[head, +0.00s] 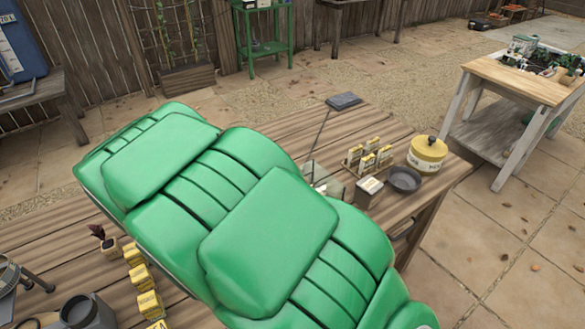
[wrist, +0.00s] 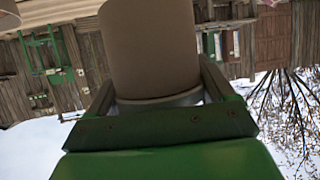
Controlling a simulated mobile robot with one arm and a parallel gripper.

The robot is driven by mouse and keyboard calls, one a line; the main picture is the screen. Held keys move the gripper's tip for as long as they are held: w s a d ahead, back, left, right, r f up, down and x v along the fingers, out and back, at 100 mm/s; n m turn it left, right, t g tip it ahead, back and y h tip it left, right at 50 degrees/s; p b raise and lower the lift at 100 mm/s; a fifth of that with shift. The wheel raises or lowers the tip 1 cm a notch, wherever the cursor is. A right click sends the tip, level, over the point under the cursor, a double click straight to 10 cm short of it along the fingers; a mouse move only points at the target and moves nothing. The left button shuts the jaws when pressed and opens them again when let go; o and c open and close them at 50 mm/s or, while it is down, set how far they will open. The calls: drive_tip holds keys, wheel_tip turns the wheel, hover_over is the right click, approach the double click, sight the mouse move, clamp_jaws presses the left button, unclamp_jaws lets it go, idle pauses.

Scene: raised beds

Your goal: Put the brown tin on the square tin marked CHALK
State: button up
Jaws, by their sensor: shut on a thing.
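My gripper (wrist: 160,97) is shut on a brown tin (wrist: 152,45), a plain brownish-grey cylinder with a paler band at the end near my palm. The tin fills the upper middle of the wrist view, with a finger on each side. In the head view my green arm hides the gripper and the tin. A small square tin (head: 369,188) with a pale top stands on the wooden table beside a dark round dish; its marking is too small to read. I cannot tell which tin is marked CHALK.
The dark dish (head: 405,180) and a round yellow tin (head: 428,156) stand near the table's right edge. More yellow blocks (head: 149,304) line the lower left. A separate potting bench (head: 520,82) stands at right.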

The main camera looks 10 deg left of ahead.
drive_tip(key=w+d+r, duration=0.5)
drive_tip(key=w+d, duration=0.5)
drive_tip(key=d, duration=0.1)
drive_tip(key=w+d+r, duration=0.5)
drive_tip(key=w+d, duration=0.5)
drive_tip(key=w+d+r, duration=0.2)
drive_tip(key=w+d, duration=0.1)
drive_tip(key=d, duration=1.4)
drive_tip(key=shift+w, duration=0.2)
drive_tip(key=d, duration=0.3)
drive_tip(key=s+d, duration=0.1)
drive_tip(key=d, duration=0.7)
drive_tip(key=shift+s+f, duration=0.3)
drive_tip(key=shift+s, duration=0.1)
drive_tip(key=shift+c, duration=0.8)
drive_tip(key=s+d+f, duration=0.1)
drive_tip(key=s+d, duration=0.4)
drive_tip(key=d, duration=0.3)
drive_tip(key=s+d+f, duration=0.2)
drive_tip(key=s+d, duration=0.2)
drive_tip(key=d, duration=0.3)
hover_over(366, 181)
drive_tip(key=shift+f, duration=6.35)
